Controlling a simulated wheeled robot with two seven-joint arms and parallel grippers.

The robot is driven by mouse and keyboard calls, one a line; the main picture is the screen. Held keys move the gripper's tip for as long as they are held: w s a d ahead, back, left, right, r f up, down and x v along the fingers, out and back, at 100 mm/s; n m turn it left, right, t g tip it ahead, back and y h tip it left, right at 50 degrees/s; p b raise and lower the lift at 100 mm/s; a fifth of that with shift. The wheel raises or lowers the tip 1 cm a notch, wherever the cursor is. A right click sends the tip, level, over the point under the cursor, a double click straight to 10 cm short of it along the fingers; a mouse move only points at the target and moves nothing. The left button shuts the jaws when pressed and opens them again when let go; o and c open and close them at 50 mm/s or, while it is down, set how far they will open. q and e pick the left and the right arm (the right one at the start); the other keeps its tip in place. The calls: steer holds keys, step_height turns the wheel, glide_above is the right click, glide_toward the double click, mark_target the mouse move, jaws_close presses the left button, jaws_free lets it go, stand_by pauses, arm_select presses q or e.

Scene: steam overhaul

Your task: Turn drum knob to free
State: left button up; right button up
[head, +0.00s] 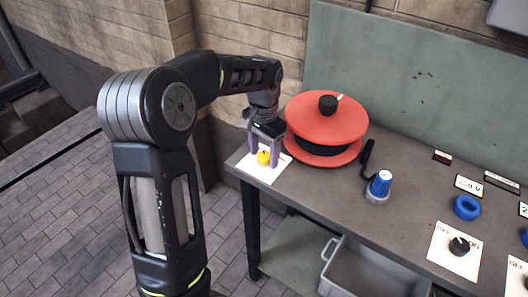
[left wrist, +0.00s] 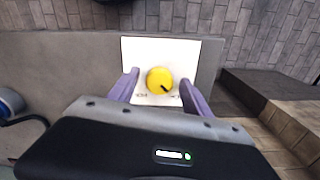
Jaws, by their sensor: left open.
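A yellow knob (head: 263,158) with a dark pointer mark sits on a white plate (head: 268,174) at the left end of the bench. In the left wrist view the yellow knob (left wrist: 159,80) has its dark mark toward the lower right, and small labels on the plate are too blurred to read. A red drum (head: 326,117) with a black knob (head: 328,104) on top stands just right of it. My left gripper (head: 263,150) points down, open, with its purple fingers on either side of the yellow knob and a gap on both sides. My right gripper is out of view.
A grey bin (head: 358,272) sits below. A green panel (head: 420,80) backs the bench.

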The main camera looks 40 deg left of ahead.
mark_target(264, 155)
arm_select(q)
step_height(264, 155, up, 8)
steer(key=shift+f, duration=0.1)
stand_by(0.4)
stand_by(0.4)
